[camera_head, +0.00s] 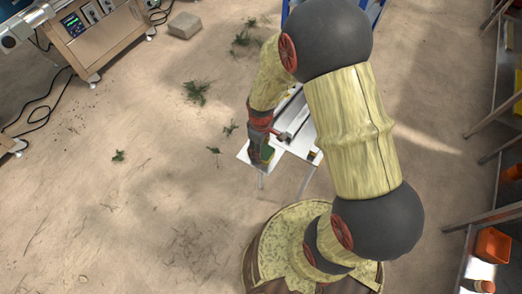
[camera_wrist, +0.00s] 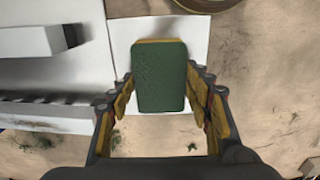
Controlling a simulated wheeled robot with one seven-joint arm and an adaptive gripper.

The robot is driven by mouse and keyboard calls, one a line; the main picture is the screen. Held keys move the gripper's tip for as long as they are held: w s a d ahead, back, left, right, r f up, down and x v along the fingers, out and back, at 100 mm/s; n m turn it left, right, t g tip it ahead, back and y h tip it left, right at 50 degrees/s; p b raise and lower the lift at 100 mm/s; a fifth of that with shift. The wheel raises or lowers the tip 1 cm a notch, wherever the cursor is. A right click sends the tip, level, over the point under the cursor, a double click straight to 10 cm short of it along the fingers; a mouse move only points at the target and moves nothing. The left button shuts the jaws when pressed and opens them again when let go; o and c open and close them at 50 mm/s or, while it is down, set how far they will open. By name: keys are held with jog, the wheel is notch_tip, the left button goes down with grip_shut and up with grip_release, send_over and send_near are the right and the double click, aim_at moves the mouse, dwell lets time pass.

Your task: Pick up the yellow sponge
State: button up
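The sponge (camera_wrist: 159,78) shows a dark green face and a thin yellow edge along its far side in the wrist view. It is between the tips of my gripper (camera_wrist: 159,76), with one finger close along each side. I cannot tell whether the fingers press on it. In the head view my gripper (camera_head: 259,151) is low over the near left corner of the white table (camera_head: 243,152), and the green sponge (camera_head: 267,153) shows beside the fingers. Whether the sponge rests on the table or is lifted is unclear.
A white machine with a rail (camera_wrist: 45,110) stands on the table to the left in the wrist view. Bare floor with plant scraps (camera_head: 196,91) lies left of the table. A machine cabinet (camera_head: 95,35) is at the upper left, and shelves with an orange bin (camera_head: 493,245) are at the right.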

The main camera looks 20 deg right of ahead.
jog(key=shift+c, duration=1.2)
jog(key=shift+r+p, duration=0.4)
jog(key=shift+r, duration=0.2)
notch_tip(320, 180, up, 3)
jog(key=shift+s+f+p, duration=0.1)
jog(key=shift+f+p, duration=0.05)
jog(key=shift+p, duration=0.5)
jog(key=s+a+r+p, duration=0.1)
jog(key=s+r, duration=0.2)
jog(key=s, duration=0.1)
jog(key=s+a+r+p, duration=0.2)
jog(key=s+r, duration=0.1)
jog(key=s, duration=0.1)
jog(key=s+a+r+p, duration=0.1)
jog(key=s+r, duration=0.2)
jog(key=s, duration=0.2)
jog(key=shift+a, duration=0.15)
